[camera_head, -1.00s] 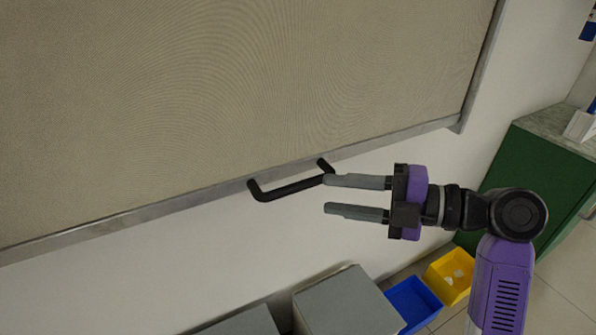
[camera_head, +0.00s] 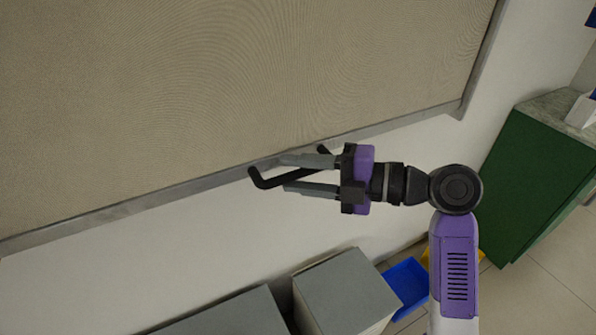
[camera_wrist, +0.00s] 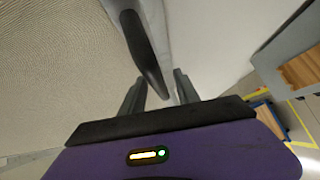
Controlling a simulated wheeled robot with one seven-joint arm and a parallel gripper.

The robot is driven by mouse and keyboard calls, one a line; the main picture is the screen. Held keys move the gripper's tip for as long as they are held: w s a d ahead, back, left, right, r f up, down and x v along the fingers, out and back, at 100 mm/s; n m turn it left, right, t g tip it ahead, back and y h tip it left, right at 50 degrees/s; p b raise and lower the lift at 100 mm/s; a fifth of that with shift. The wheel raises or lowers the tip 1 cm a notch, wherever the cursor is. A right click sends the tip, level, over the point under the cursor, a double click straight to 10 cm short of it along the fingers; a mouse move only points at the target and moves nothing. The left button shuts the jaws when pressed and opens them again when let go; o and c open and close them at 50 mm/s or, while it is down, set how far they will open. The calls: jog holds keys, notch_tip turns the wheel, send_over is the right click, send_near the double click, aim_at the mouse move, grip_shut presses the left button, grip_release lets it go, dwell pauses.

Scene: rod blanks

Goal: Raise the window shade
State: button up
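The window shade (camera_head: 230,80) is a large beige woven panel hanging in front of the white wall. A grey metal bar (camera_head: 150,201) runs along its lower edge. A black bar handle (camera_head: 267,183) sticks out from that bar; it also shows in the wrist view (camera_wrist: 139,45). My gripper (camera_head: 288,174) is at the handle with its two grey fingers spread apart. In the wrist view the handle's grip passes between the open fingers, with a gap visible on the right side. I cannot tell whether a finger touches it.
Grey cabinets (camera_head: 345,291) stand below the shade. A blue bin (camera_head: 406,283) and a partly hidden yellow bin are on the floor beside them. A green cabinet (camera_head: 538,175) with a pale top stands at the right. The wall strip under the shade is clear.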

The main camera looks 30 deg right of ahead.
grip_shut()
dwell(1.3)
